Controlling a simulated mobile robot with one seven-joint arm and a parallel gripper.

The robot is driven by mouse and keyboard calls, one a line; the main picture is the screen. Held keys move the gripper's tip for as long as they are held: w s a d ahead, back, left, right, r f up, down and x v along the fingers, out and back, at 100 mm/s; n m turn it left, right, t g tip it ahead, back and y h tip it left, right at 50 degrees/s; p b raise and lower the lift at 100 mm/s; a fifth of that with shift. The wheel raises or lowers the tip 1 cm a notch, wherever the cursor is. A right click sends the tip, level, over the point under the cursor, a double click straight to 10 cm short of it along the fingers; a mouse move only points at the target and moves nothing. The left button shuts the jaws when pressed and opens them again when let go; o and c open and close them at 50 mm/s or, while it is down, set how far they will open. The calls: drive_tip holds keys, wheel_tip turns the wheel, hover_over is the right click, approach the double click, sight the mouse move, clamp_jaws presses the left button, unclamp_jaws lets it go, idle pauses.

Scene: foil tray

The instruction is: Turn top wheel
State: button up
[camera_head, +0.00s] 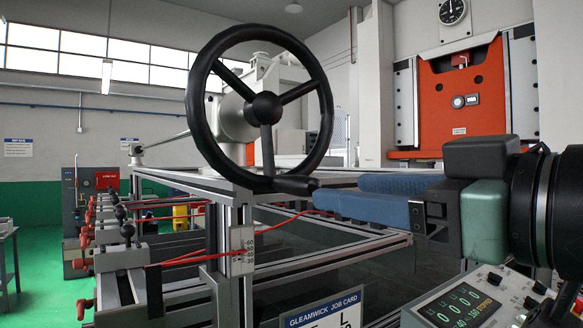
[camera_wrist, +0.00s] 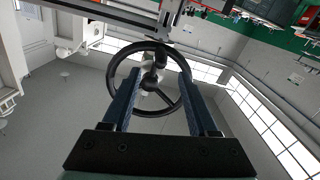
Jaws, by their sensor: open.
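The black top wheel (camera_head: 203,115) stands upright in the head view, with spokes meeting at a round hub (camera_head: 265,108). A dark handle (camera_head: 292,185) sticks out from the bottom of its rim towards my gripper. My gripper (camera_head: 338,193) comes in from the right with blue fingers, open, its tips close to the handle's end. In the wrist view the wheel (camera_wrist: 113,82) shows beyond and between the two spread fingers of my gripper (camera_wrist: 161,78). The handle (camera_wrist: 153,77) appears between the fingers there. I cannot tell whether either finger touches it.
The wheel sits above an aluminium frame (camera_head: 226,250) with red cables. A control panel (camera_head: 470,305) and a job card (camera_head: 325,315) are below my gripper. A row of red-knobbed clamps (camera_head: 85,235) is at left. An orange machine (camera_head: 455,105) stands behind.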

sight(290, 184)
drive_tip(key=p+x, duration=0.4)
drive_tip(key=x, duration=0.6)
drive_tip(key=shift+s+r, duration=0.1)
drive_tip(key=shift+r, duration=0.05)
drive_tip(key=shift+w+a+p, duration=0.3)
drive_tip(key=shift+w+a, duration=0.1)
drive_tip(key=shift+w, duration=0.2)
clamp_jaws()
idle(0.4)
